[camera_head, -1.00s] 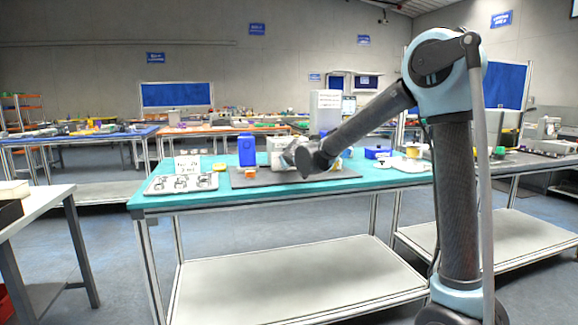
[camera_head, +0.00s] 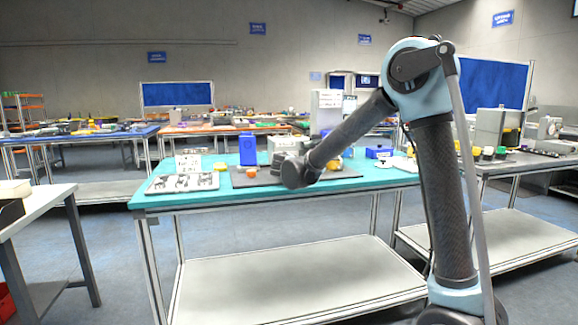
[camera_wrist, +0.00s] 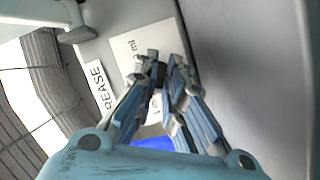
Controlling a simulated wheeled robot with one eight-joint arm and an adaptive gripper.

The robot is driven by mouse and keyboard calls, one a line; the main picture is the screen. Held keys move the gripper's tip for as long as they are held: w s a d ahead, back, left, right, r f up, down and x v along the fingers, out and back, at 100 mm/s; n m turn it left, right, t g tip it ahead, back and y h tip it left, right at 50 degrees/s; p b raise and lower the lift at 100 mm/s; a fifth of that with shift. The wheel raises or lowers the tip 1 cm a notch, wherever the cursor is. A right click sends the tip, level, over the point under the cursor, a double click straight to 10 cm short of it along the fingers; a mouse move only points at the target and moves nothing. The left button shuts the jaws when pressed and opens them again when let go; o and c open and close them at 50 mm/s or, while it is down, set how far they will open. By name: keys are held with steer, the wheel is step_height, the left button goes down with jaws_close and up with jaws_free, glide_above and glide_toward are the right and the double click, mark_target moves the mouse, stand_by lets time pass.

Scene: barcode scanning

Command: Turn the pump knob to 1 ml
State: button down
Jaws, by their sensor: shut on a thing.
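In the wrist view my gripper (camera_wrist: 164,75) is shut on a small dark knob (camera_wrist: 158,72), mostly hidden between the fingertips. The knob stands in front of a white label plate (camera_wrist: 150,42) on a grey pump body (camera_wrist: 225,60). A printed "ml" mark shows above the fingers and a "1 m" mark (camera_wrist: 155,108) shows between them. Which mark the knob points to cannot be told. In the head view the pale pump (camera_head: 283,144) stands on the table, partly behind my arm, and my fingertips are hidden.
On the teal table (camera_head: 230,198) are a blue container (camera_head: 247,149), a white tray with parts (camera_head: 160,185), an orange item (camera_head: 251,173) and a blue box (camera_head: 377,152). The table's front edge is clear.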

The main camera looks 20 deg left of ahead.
steer(key=shift+w+d, duration=0.2)
steer(key=shift+d, duration=0.05)
steer(key=c, duration=1.7)
jaws_free()
steer(key=shift+w+f, duration=0.1)
steer(key=shift+s+a, duration=0.1)
steer(key=shift+s, duration=0.4)
steer(key=v, duration=1.1)
